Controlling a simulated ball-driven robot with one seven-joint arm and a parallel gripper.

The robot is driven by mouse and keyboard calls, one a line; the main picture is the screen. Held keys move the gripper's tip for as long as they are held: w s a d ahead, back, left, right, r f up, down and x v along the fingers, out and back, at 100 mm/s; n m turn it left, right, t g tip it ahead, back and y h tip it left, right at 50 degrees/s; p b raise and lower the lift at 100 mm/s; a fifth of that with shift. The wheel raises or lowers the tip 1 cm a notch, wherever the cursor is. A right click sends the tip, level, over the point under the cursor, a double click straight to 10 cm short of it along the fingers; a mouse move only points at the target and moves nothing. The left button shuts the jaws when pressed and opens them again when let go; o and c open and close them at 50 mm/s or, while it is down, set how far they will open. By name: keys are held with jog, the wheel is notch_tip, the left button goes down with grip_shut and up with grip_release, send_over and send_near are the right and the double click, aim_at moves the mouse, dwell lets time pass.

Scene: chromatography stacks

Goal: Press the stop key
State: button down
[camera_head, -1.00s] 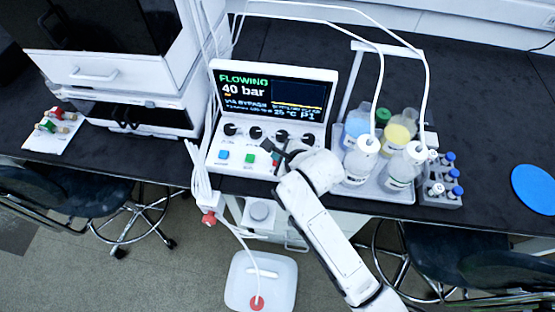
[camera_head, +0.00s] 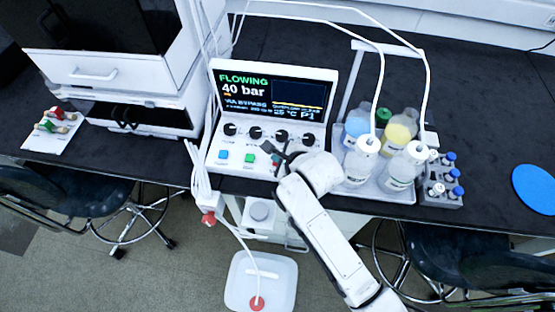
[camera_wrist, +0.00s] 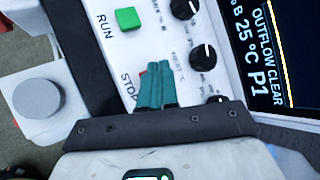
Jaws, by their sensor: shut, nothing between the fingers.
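The white pump console (camera_head: 237,134) stands on the black bench, with a screen (camera_head: 272,95) reading FLOWING, 40 bar, VIA BYPASS. The green RUN key (camera_head: 250,158) also shows in the wrist view (camera_wrist: 128,19). The STOP label (camera_wrist: 128,86) is partly covered by my gripper. A sliver of the red stop key (camera_wrist: 143,73) shows at the fingertips; the rest is hidden behind them. My gripper (camera_wrist: 152,72) has its teal fingers shut and empty, over the stop key. I cannot tell whether they touch it. In the head view the gripper (camera_head: 276,158) is over the console's lower right.
Dark knobs (camera_head: 255,133) sit just above the keys, and a blue key (camera_head: 223,155) is left of RUN. A bottle tray (camera_head: 375,190) stands right of the console, with a vial rack (camera_head: 440,200) beyond. White tubes (camera_head: 200,175) hang at the console's left.

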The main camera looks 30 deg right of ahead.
jog(key=shift+f, duration=0.5)
dwell(0.6)
jog(key=shift+r, duration=0.1)
jog(key=shift+r+p, duration=0.7)
jog(key=shift+r, duration=0.1)
jog(key=shift+r, duration=0.1)
notch_tip(320, 180, up, 5)
jog(key=p, duration=0.5)
dwell(0.6)
